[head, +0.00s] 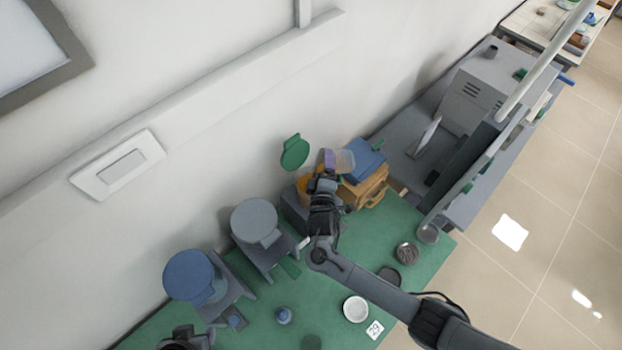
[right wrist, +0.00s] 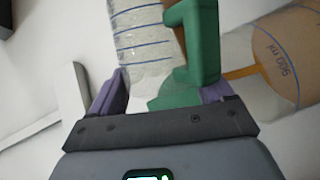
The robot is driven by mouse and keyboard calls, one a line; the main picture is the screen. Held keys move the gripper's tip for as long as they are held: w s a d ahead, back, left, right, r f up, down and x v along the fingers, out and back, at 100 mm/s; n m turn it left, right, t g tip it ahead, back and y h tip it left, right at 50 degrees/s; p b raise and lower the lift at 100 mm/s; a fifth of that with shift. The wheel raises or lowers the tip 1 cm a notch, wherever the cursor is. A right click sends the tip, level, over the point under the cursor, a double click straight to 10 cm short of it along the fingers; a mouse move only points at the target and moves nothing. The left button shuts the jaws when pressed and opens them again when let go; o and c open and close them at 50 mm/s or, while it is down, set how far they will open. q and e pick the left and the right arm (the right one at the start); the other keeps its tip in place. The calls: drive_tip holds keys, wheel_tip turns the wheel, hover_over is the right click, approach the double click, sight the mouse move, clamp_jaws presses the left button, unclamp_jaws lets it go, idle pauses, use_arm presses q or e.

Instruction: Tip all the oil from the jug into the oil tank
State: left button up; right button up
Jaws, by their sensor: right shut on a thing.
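My right gripper (head: 324,182) is shut on the jug (head: 342,160), which is clear with blue lines and a green handle (right wrist: 200,45). The jug appears tilted. A clear, brown-filled vessel marked "900 ml" (right wrist: 285,60), apparently the oil tank, is close beside it. An orange-brown streak (right wrist: 243,72) runs between them. In the head view an orange vessel (head: 302,187) stands just left of the gripper, partly hidden.
A raised green round lid (head: 295,152) is behind the orange vessel. Grey-lidded (head: 255,221) and blue-lidded (head: 189,275) units stand left on the green mat (head: 265,322). An orange box with a blue top (head: 369,187) is close right. Small dishes (head: 356,309) lie in front.

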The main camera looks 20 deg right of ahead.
drive_tip(key=shift+a+n, duration=0.2)
drive_tip(key=shift+n, duration=0.3)
drive_tip(key=shift+a+r+n+t+h, duration=0.1)
drive_tip(key=shift+a+n+t+h, duration=0.05)
drive_tip(key=shift+n+t+h, duration=0.2)
idle(0.6)
drive_tip(key=shift+s, duration=0.55)
drive_tip(key=shift+w+b, duration=0.3)
drive_tip(key=shift+b, duration=0.1)
drive_tip(key=shift+w+b, duration=0.3)
drive_tip(key=shift+w, duration=0.65)
drive_tip(key=shift+s, duration=0.15)
